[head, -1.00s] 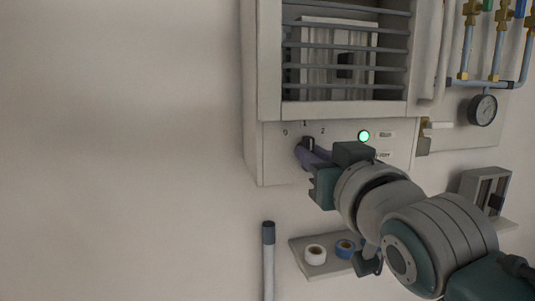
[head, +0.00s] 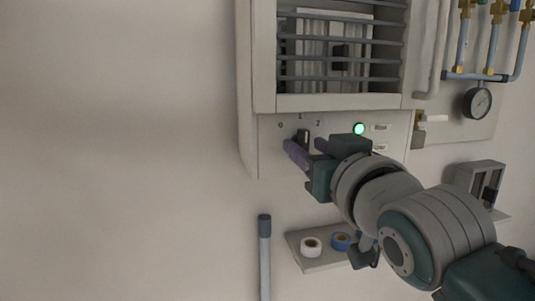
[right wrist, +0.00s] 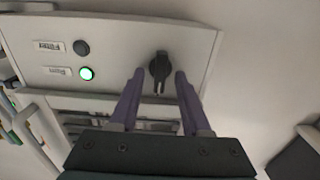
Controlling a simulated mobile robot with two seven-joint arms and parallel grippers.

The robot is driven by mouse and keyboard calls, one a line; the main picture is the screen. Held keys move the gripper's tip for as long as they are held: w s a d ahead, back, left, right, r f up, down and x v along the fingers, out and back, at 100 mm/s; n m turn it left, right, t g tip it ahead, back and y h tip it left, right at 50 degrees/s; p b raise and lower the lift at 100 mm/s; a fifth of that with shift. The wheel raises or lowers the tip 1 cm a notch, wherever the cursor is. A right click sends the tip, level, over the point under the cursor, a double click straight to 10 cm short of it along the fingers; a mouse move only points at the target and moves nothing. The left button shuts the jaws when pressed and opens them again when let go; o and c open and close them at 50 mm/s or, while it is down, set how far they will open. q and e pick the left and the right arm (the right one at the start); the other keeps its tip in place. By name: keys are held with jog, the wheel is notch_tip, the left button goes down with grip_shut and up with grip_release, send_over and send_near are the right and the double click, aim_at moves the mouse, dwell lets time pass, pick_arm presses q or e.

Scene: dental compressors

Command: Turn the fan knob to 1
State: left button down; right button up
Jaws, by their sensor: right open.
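The fan knob (head: 304,134) is a dark knob on the pale panel below the vent, with the marks 0, 1 and 2 around it. It stands upright, its grip toward the 1. In the right wrist view the knob (right wrist: 159,68) appears upside down, its pointed end toward the vent. My right gripper (head: 304,147) is open in front of the panel, its purple fingers spread either side of the knob. In the wrist view the fingertips (right wrist: 158,77) show a gap on both sides of it. My left gripper is not in view.
A green light (head: 359,129) glows right of the knob. The slatted vent (head: 340,60) is above. A small shelf (head: 318,262) with white and blue tape rolls is below, beside an upright grey rod (head: 265,255). Pipes and a gauge (head: 478,102) are at right. The left wall is bare.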

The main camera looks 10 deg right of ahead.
jog(key=s+b, duration=0.3)
jog(key=s, duration=0.6)
jog(key=shift+s+d, duration=0.15)
jog(key=shift+s, duration=0.2)
jog(key=s+d+f+g, duration=0.2)
jog(key=s+f+g, duration=0.55)
jog(key=f, duration=0.55)
jog(key=s+f+n+g, duration=0.1)
jog(key=s+f+g, duration=0.25)
jog(key=s, duration=0.35)
jog(key=s+f+n+g, duration=0.1)
jog(key=s+f+g, duration=0.2)
jog(key=s+f, duration=0.35)
notch_tip(320, 180, up, 14)
jog(key=s+p, duration=0.1)
jog(key=p, duration=1.1)
jog(key=shift+s+d, duration=0.25)
jog(key=shift+d, duration=0.15)
